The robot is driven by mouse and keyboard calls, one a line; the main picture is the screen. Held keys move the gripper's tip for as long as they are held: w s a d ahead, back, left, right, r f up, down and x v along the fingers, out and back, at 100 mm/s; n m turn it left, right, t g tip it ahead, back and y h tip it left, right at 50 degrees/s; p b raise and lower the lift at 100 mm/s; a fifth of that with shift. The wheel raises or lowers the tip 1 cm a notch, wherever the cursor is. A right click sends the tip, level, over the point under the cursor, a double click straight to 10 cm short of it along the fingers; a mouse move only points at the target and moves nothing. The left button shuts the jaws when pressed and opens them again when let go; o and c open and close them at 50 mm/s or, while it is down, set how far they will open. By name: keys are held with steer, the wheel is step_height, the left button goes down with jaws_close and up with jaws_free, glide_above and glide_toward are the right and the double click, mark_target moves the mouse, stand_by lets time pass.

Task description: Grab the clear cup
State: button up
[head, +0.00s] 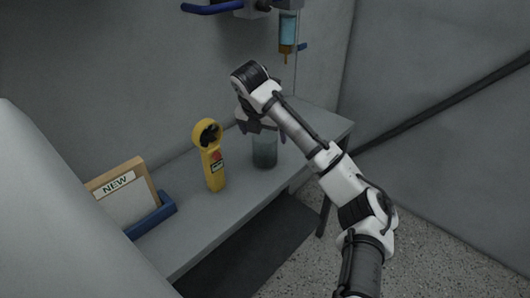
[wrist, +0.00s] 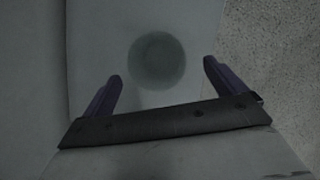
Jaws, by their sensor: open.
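The clear cup (head: 265,152) stands upright on the grey table, to the right of a yellow device. It looks greyish and see-through, and its upper part is hidden behind my gripper and arm in the head view. In the wrist view, the cup (wrist: 157,60) shows from above as a round shape, ahead of and between the fingers. My gripper (wrist: 160,84) is open, with its two dark purple fingers spread apart and nothing held. In the head view, my gripper (head: 258,124) is at the cup's upper part; I cannot tell whether it touches.
The yellow handheld device (head: 213,165) stands close left of the cup. A blue holder (head: 152,217) with a "NEW" board (head: 118,190) is farther left on the table (head: 205,232). A wall runs behind; a blue-filled dispenser (head: 287,32) hangs above. The table's right end is near.

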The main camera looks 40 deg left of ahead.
mark_target(266, 143)
steer(key=shift+p+x, duration=0.9)
steer(key=shift+x, duration=2.5)
steer(key=shift+w+a+r, duration=0.1)
steer(key=shift+a, duration=0.1)
steer(key=c, duration=1.1)
steer(key=shift+o, duration=0.2)
